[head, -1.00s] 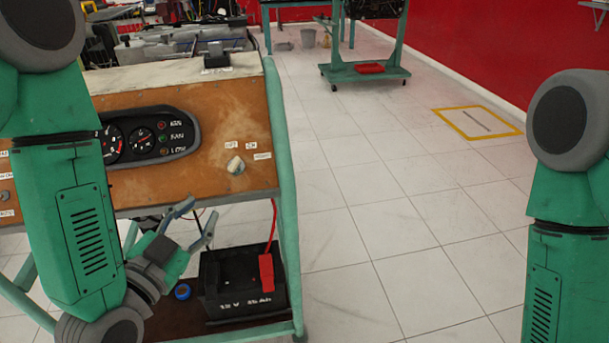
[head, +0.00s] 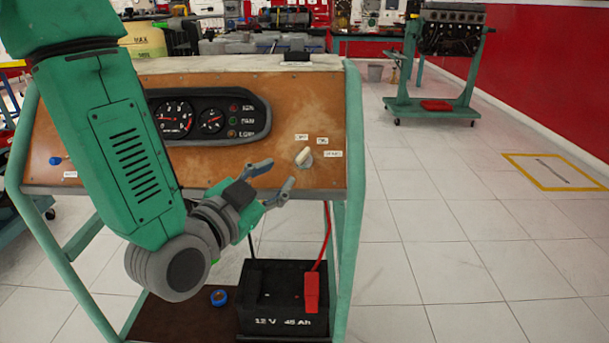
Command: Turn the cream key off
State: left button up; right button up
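The cream key (head: 304,156) sits on the right part of the brown instrument panel (head: 230,172), tilted toward the upper right. Small white labels stand above it and to its right; their print is too small to read surely. My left gripper (head: 279,177) is open and empty in front of the panel, just left of and below the key. Its fingers point right and up toward the key, and they look apart from it. My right gripper is out of view.
A gauge cluster (head: 208,117) with several lamps is left of the key. A black battery (head: 283,298) with a red clamp (head: 312,292) stands on the shelf below. A blue-rimmed round item (head: 219,297) lies beside it.

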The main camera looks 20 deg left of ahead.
aim_at(306, 156)
pick_arm(q)
jog(key=x, duration=0.2)
jog(key=d+b+x, duration=0.1)
jog(key=x, duration=0.2)
jog(key=b+x, duration=0.1)
jog(key=x, duration=0.2)
jog(key=shift+s+d+r, duration=0.1)
jog(key=shift+s+d, duration=0.05)
jog(key=shift+d, duration=0.1)
jog(key=shift+a, duration=0.15)
jog(key=shift+w+a, duration=0.3)
jog(key=shift+a, duration=0.4)
jog(key=shift+c, duration=1.2)
jog(key=shift+d, duration=0.2)
grip_shut()
jog(key=shift+d, duration=0.35)
jog(key=shift+a, duration=0.1)
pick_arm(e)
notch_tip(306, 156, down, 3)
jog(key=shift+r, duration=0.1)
